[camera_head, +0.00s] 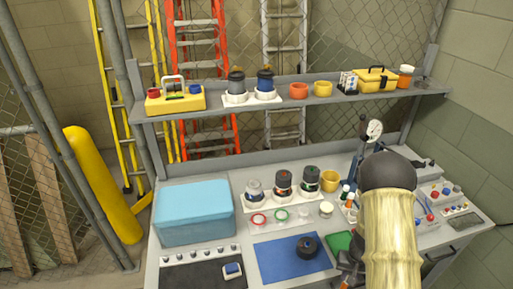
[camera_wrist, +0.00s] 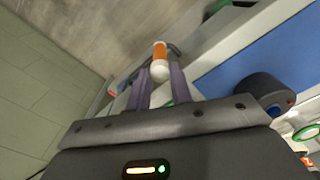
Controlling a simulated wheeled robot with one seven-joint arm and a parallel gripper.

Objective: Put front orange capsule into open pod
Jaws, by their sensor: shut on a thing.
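My gripper (camera_wrist: 160,92) is shut on an orange and white capsule (camera_wrist: 160,58), held between the tips of its two fingers. A dark round pod-like piece (camera_head: 307,247) sits on the blue mat (camera_head: 275,262). It also shows in the wrist view (camera_wrist: 263,90), to the right of my gripper and apart from it. I cannot tell whether its top is open.
Several lidded jars (camera_head: 284,183) stand on a white tray behind the mat, with red and green rings (camera_head: 259,220) before them. A blue box (camera_head: 194,212) fills the left. A gauge stand (camera_head: 373,131) and small parts crowd the right. A shelf (camera_head: 220,107) spans above.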

